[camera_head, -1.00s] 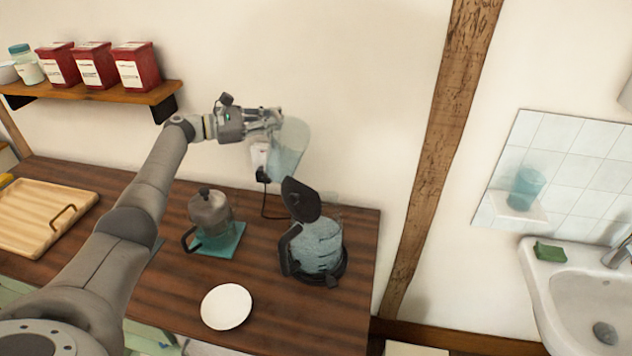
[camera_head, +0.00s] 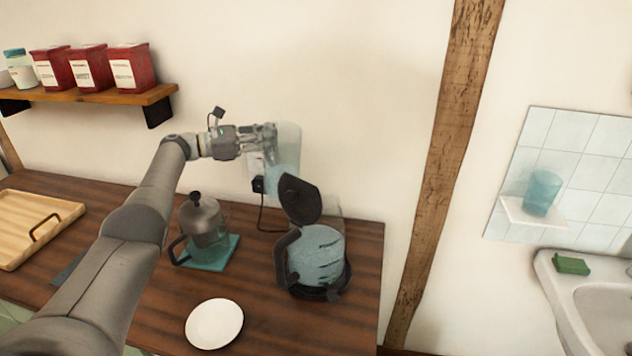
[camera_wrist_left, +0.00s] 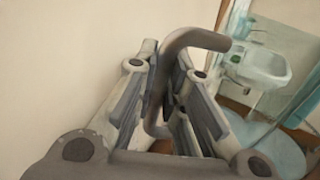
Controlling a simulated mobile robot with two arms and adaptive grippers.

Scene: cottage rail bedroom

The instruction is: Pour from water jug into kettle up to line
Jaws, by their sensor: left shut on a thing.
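My left gripper (camera_head: 262,142) is shut on the grey handle (camera_wrist_left: 158,85) of the water jug, high above the counter near the wall. The clear jug (camera_head: 288,142) is pale and see-through, looks nearly upright, and has bluish water low in it. The kettle (camera_head: 318,258) stands below and slightly right of the jug on its dark base, with its black lid (camera_head: 299,199) raised. The kettle is clear, with dark level marks and pale bluish water inside. I cannot tell exactly which mark the water meets. My right gripper is not in view.
A white plate (camera_head: 214,323) lies in front. A wooden tray (camera_head: 35,225) is at far left. A socket with a cord is on the wall behind. A sink (camera_head: 600,300) is at right.

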